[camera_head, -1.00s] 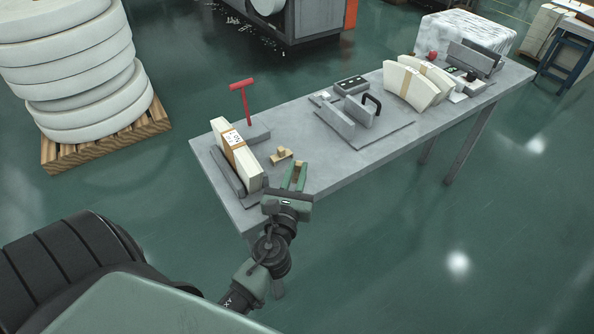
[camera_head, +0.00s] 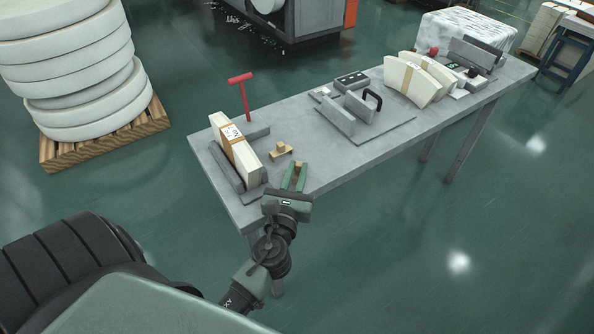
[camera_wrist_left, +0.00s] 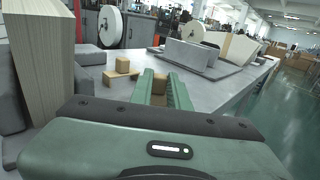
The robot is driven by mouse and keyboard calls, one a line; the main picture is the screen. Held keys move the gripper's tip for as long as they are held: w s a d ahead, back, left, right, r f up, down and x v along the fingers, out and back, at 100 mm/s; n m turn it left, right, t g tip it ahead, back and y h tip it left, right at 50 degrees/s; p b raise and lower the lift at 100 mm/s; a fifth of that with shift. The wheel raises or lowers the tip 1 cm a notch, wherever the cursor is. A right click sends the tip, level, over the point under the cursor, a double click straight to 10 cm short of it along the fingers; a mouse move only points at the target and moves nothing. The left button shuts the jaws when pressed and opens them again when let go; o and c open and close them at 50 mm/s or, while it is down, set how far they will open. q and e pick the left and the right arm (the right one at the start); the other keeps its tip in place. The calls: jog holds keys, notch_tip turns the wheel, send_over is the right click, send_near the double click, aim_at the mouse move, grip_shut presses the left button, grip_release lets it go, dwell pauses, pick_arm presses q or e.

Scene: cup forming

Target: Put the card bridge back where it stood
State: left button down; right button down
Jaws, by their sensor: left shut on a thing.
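My left gripper (camera_head: 294,178) reaches over the table's near edge, to the right of a banded stack of card. In the left wrist view (camera_wrist_left: 160,88) its fingers are shut on a small tan piece (camera_wrist_left: 159,84), which looks like the card bridge; the fingers hide most of it. A separate tan piece (camera_head: 281,149) with a raised block rests on the table just beyond the fingertips. It also shows in the left wrist view (camera_wrist_left: 121,70), left of the fingers. My right gripper is not in view.
The banded stack (camera_head: 238,150) stands between grey plates close left of the gripper. A red T-handle (camera_head: 241,90) rises behind it. A grey fixture (camera_head: 395,135) and curved card stacks (camera_head: 410,80) stand farther right. The tabletop (camera_head: 325,165) right of the gripper is bare.

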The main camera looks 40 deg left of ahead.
pick_arm(q)
jog(key=shift+f, duration=0.2)
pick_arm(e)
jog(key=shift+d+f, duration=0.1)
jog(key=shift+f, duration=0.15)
pick_arm(q)
jog(key=c, duration=1.4)
grip_release()
jog(key=shift+o, duration=0.6)
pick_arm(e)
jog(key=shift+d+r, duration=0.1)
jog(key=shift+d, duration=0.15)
